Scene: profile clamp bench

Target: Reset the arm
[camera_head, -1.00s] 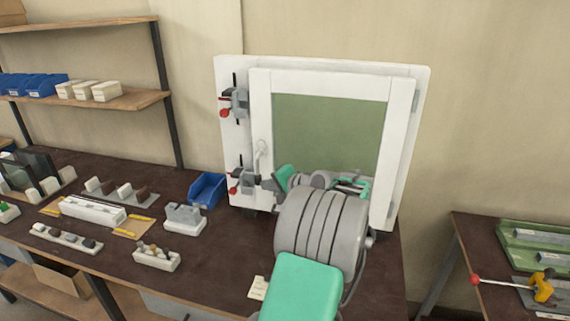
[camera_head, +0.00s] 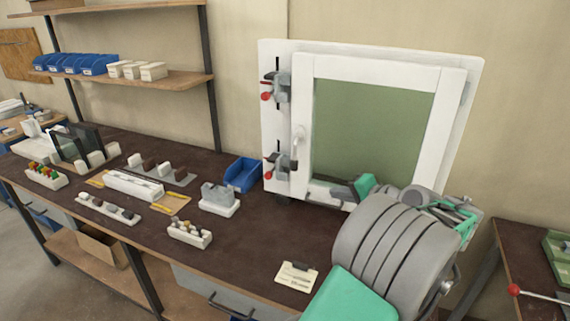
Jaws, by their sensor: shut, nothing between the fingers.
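My arm shows at the lower right, grey and ribbed with green covers, in front of a white window frame (camera_head: 392,66). My gripper (camera_head: 342,191) is a small dark shape beside a green part, at the frame's lower edge. It is shut and empty. Much of its wrist is hidden behind the ribbed arm link. The frame holds a green pane (camera_head: 365,130). Two clamps with red knobs, an upper one (camera_head: 280,86) and a lower one (camera_head: 283,160), sit on its left side, left of a white handle (camera_head: 298,140). My gripper is right of the lower clamp.
The dark bench (camera_head: 240,245) carries a blue bin (camera_head: 243,174), a grey block on a white base (camera_head: 220,199), small racks (camera_head: 190,233) and a tag (camera_head: 297,276). Shelves (camera_head: 130,80) stand behind at left. Another bench (camera_head: 535,250) with a red-knobbed lever (camera_head: 514,290) is at right.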

